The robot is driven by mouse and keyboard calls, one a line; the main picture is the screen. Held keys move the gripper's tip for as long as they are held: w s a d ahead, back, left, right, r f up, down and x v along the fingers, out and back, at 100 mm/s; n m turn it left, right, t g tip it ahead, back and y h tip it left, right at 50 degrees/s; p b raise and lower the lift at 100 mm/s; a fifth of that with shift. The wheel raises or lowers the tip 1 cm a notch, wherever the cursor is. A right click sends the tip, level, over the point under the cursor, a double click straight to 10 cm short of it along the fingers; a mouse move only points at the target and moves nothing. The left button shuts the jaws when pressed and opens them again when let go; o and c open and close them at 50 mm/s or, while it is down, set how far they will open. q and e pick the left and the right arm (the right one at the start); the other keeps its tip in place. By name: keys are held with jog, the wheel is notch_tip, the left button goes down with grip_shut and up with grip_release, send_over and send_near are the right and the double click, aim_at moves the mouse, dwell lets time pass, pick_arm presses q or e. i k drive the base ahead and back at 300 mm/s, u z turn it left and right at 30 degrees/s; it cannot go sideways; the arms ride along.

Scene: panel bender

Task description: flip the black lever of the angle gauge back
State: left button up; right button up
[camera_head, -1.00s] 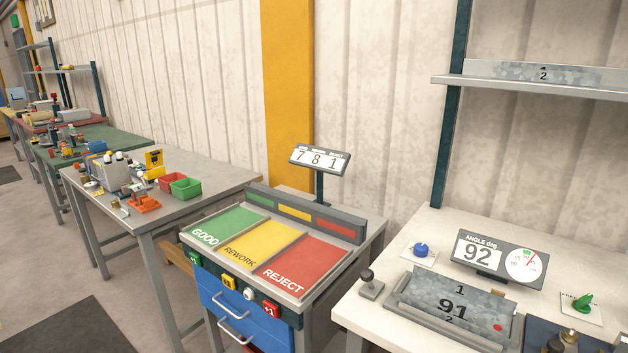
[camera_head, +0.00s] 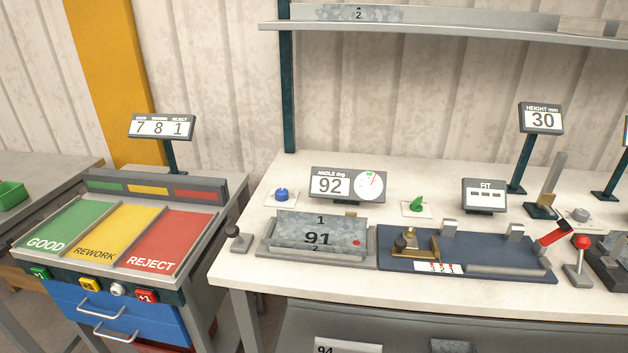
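The angle gauge's display (camera_head: 347,185) stands on the white bench and reads 92, with a round dial at its right. In front of it a grey metal panel (camera_head: 319,235) marked 1, 91 and 2 stands in a grey fixture (camera_head: 372,250). A small black lever with a round knob (camera_head: 236,238) is at the fixture's left end, near the bench's front left edge. Its knob appears up and slightly left of its base. Neither of my grippers shows in this view.
A blue knob (camera_head: 281,195) and a green knob (camera_head: 417,204) sit beside the display. A blue fixture plate (camera_head: 470,254) with a red-handled lever (camera_head: 553,234) lies to the right. The sorting stand (camera_head: 123,235) with GOOD, REWORK and REJECT fields is at left, across a gap.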

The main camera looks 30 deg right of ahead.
aim_at(233, 230)
jog(key=k, duration=1.35)
jog(key=u, duration=0.65)
jog(key=i, duration=1.3)
jog(key=z, duration=0.1)
